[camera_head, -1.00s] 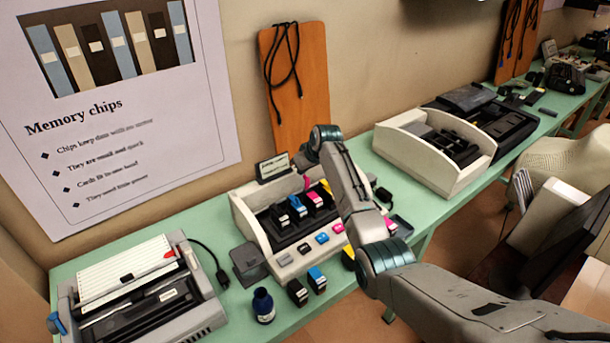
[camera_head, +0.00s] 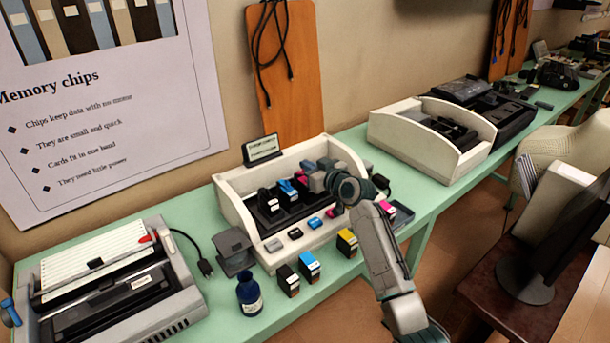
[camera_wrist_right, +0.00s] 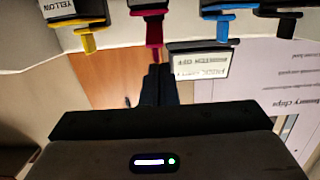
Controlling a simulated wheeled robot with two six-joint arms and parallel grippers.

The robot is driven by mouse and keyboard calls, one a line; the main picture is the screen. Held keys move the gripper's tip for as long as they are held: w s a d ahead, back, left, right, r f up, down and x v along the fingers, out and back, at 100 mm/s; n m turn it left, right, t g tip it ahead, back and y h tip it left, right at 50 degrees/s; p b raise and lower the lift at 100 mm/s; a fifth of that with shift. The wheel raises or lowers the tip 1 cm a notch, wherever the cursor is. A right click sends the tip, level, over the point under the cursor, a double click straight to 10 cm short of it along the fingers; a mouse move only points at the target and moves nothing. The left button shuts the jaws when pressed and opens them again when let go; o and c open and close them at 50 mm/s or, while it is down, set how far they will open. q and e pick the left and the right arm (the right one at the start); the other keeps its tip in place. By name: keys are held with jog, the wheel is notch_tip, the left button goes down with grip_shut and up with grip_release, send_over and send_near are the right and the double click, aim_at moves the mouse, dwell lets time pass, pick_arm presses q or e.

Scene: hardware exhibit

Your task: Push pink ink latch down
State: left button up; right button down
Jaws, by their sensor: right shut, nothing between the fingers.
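The white ink station (camera_head: 238,213) stands on the green bench with several cartridges in it. The pink latch (camera_wrist_right: 153,30) hangs in the upper middle of the right wrist view, between the yellow latch (camera_wrist_right: 87,40) and the blue latch (camera_wrist_right: 224,27). A bit of pink (camera_head: 303,181) shows beside my gripper in the head view. My right gripper (camera_head: 311,168) is over the station, shut and empty. Its dark fingers (camera_wrist_right: 158,76) line up just below the pink latch in the wrist picture; I cannot tell whether they touch. My arm hides the yellow cartridge in the head view.
Loose cartridges, black (camera_head: 288,281), blue (camera_head: 309,266) and yellow (camera_head: 346,242), and an ink bottle (camera_head: 249,294) stand in front of the station. A small sign (camera_head: 262,148) stands behind it. A binding machine (camera_head: 110,285) is at left, a white tray (camera_head: 390,135) at right.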

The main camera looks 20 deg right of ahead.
jog(key=shift+s+d+f, duration=0.1)
jog(key=shift+s+f, duration=0.1)
jog(key=shift+f, duration=0.2)
jog(key=shift+r, duration=0.15)
jog(key=shift+s, duration=0.15)
jog(key=b+v, duration=0.1)
jog(key=v, duration=0.8)
jog(key=shift+s+d+b, duration=0.15)
jog(key=shift+s+b, duration=0.05)
jog(key=shift+b, duration=0.2)
pick_arm(q)
jog(key=w, duration=0.5)
jog(key=shift+r, duration=0.3)
pick_arm(e)
jog(key=shift+s+d+r, duration=0.1)
jog(key=shift+s+r, duration=0.1)
jog(key=shift+s, duration=0.35)
